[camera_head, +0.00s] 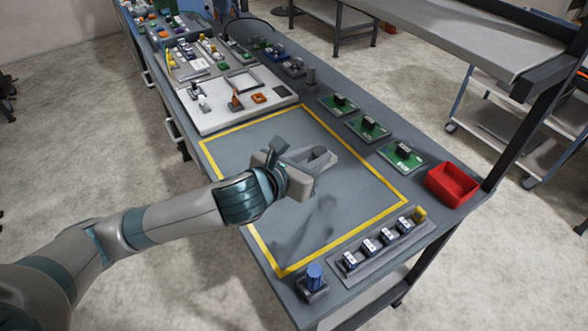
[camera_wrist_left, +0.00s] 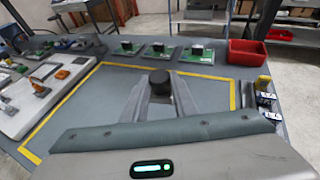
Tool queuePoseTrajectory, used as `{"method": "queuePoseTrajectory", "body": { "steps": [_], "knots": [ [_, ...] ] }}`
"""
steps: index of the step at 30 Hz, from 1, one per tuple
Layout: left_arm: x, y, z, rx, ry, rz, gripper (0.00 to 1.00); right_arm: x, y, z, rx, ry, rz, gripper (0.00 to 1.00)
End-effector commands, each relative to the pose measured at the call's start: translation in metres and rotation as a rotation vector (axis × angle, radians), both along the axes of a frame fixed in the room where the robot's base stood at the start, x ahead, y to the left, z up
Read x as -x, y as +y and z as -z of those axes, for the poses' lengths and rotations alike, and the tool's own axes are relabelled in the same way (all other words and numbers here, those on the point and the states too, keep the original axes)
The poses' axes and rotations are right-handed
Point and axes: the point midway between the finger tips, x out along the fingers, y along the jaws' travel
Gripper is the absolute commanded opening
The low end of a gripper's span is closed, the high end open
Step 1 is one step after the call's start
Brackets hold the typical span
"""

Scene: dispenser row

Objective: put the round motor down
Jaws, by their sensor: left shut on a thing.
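The round motor (camera_wrist_left: 159,78) is a small dark cylinder between the fingertips of my left gripper (camera_wrist_left: 161,92) in the left wrist view. The motor's underside is hidden. My right gripper is in neither view.
Green boards with black blocks (camera_head: 403,155) line the table's right side, beside a red bin (camera_head: 452,184). A rack of several small parts (camera_head: 380,246) and a blue knob-like part (camera_head: 314,277) stand at the near end. A white board (camera_head: 230,116) lies beyond. The taped area looks clear.

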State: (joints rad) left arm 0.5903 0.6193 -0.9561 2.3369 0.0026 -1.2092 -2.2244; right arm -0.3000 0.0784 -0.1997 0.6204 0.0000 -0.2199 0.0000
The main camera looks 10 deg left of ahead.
Motion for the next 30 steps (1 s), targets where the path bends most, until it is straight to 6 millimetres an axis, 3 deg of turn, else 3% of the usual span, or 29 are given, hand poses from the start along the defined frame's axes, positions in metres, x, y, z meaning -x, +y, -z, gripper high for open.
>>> {"method": "queuePoseTrajectory", "body": {
  "steps": [6,12,25,30],
  "knots": [
    [-0.013,-0.023,-0.013,-0.021,0.002,0.089,0.00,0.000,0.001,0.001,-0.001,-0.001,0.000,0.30],
    [-0.017,-0.032,-0.018,-0.029,0.012,0.128,0.00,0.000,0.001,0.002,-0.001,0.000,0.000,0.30],
    [-0.017,-0.034,-0.018,-0.031,0.014,0.136,0.00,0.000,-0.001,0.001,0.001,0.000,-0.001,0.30],
    [-0.018,-0.026,-0.014,-0.031,0.016,0.133,0.00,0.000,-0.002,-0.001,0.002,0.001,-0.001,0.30]
  ]
}}
